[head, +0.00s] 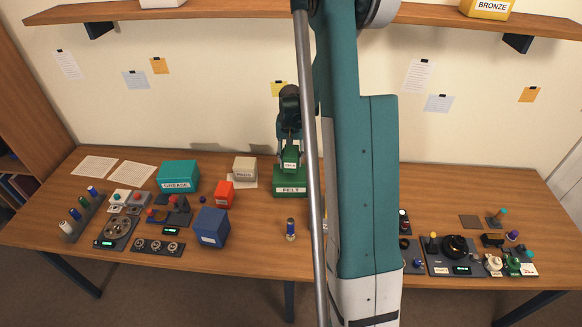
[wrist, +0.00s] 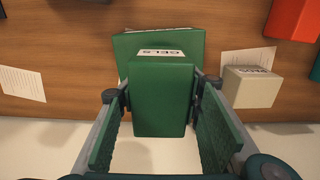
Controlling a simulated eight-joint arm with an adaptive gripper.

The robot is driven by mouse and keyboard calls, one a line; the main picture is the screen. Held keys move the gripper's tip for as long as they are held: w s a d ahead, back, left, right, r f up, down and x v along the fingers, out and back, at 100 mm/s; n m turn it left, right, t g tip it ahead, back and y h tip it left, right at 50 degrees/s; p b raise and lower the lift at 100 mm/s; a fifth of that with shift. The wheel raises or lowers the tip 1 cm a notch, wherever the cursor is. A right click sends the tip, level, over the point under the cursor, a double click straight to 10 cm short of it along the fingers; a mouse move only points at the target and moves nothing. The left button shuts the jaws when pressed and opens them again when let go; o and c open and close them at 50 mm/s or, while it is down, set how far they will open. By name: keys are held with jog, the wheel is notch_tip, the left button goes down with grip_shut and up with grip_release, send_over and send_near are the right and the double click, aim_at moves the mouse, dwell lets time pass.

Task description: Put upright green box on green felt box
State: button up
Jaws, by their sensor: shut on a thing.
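The small green box (head: 290,160), with a white label reading GELS, is upright above the larger green felt box (head: 290,190), labelled FELT. My gripper (head: 290,146) reaches down from above and is shut on the small box. In the wrist view the small green box (wrist: 162,98) sits between the two fingers of my gripper (wrist: 162,92), and the felt box (wrist: 192,38) shows behind it. The small box overlaps the felt box's top in both views. I cannot tell whether it touches the top or hangs slightly above it.
A grey-beige box (head: 244,168) on a paper sheet and a red box (head: 224,194) stand left of the felt box. A teal GREASE box (head: 178,176) and a blue box (head: 210,227) are farther left. A small blue-topped cylinder (head: 290,229) stands in front. My arm hides table to the right.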

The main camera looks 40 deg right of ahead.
aim_at(291, 151)
jog(key=shift+f, duration=0.1)
jog(key=shift+f, duration=1.75)
jog(key=shift+f, duration=0.2)
jog(key=o, duration=1)
jog(key=shift+r, duration=0.25)
jog(key=shift+r, duration=5.95)
